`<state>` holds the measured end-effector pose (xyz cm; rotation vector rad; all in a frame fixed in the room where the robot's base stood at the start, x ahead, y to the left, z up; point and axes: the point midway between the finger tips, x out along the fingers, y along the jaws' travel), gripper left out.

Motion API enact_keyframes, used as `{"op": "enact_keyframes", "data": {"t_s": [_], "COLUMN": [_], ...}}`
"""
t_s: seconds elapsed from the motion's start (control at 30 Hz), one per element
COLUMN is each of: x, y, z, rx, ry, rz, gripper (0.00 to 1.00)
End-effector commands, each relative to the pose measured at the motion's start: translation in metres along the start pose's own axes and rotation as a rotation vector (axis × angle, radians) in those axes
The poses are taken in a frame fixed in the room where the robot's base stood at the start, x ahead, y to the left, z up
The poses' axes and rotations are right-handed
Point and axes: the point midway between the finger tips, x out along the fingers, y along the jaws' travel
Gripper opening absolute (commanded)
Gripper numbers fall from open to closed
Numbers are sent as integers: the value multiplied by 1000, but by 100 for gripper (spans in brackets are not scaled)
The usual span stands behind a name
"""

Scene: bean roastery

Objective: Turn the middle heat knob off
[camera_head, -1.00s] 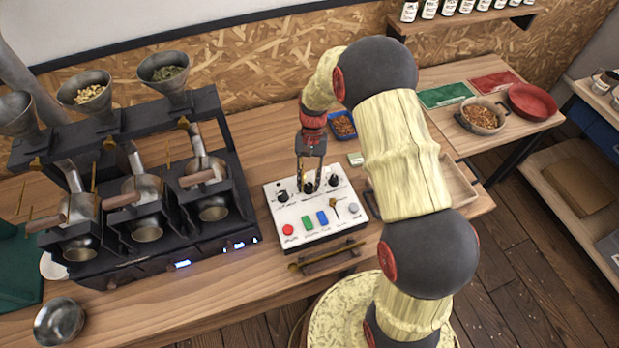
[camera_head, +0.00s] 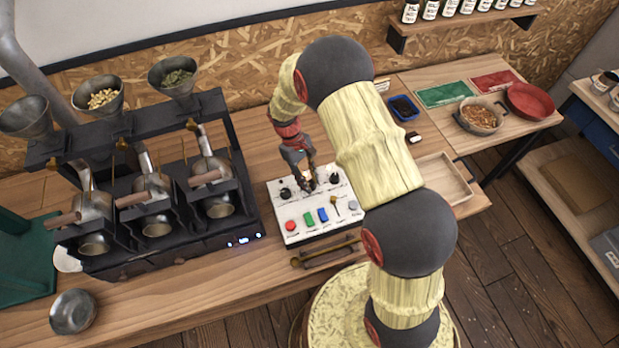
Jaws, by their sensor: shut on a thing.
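The white control panel (camera_head: 288,240) lies on the wooden bench in the middle of the view. It carries a row of black knobs at its back and coloured buttons at its front. My gripper (camera_head: 308,187) points down at the panel and is shut on the middle heat knob, which its fingers mostly hide. The left knob (camera_head: 285,194) and the right knob (camera_head: 335,178) stand free on either side. The knob's pointer mark cannot be made out.
The roaster (camera_head: 140,265) with several drums and funnels stands left of the panel. A wooden tray (camera_head: 464,199), a blue tray (camera_head: 417,116) and a bowl (camera_head: 481,130) are to the right. A metal bowl (camera_head: 73,312) sits at the front left.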

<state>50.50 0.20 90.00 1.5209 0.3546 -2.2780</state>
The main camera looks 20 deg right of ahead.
Motion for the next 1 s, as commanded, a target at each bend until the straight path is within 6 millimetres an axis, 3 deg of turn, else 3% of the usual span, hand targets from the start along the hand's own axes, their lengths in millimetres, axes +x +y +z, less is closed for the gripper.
{"op": "enact_keyframes", "data": {"t_s": [0.43, 1.0], "x": [-1, 0], "y": [-2, -2], "z": [0, 0], "rx": [-259, -318], "ry": [3, 3], "rz": [109, 133], "gripper": [0, 0]}}
